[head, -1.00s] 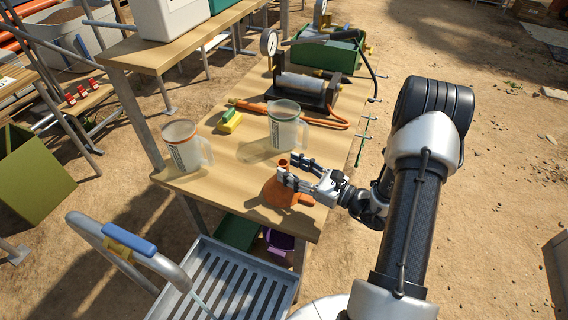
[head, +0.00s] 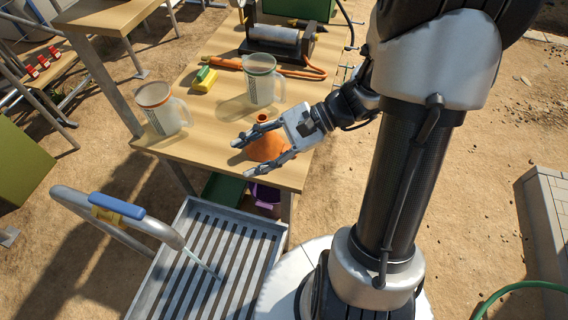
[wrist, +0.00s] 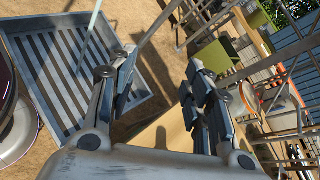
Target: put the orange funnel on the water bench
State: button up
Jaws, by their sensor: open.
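The orange funnel (head: 268,148) stands on the near end of the wooden bench (head: 205,148), narrow end up. My gripper (head: 243,158) is over the funnel in the head view, its two fingers spread and partly covering it. The funnel looks free of the fingers, but I cannot tell whether they touch it. In the wrist view my gripper (wrist: 162,62) is open with nothing between its fingertips, and the funnel cannot be made out there.
A clear jug with an orange rim (head: 160,112) and a green-rimmed jug (head: 260,82) stand on the bench.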

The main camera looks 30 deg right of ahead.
jog(key=s+a+r+n+g+h, duration=0.35)
jog(key=s+n+h, duration=0.35)
jog(key=s+n, duration=0.25)
jog(key=s+d+r+n+t+h, duration=0.2)
jog(key=d+r+n+t+h, duration=0.2)
jog(key=r+n+t+h, duration=0.1)
jog(key=shift+d+r+n+h, duration=0.3)
jog(key=shift+r+n, duration=0.1)
jog(key=shift+n, duration=0.15)
jog(key=shift+s, duration=0.1)
jog(key=shift+a, duration=0.1)
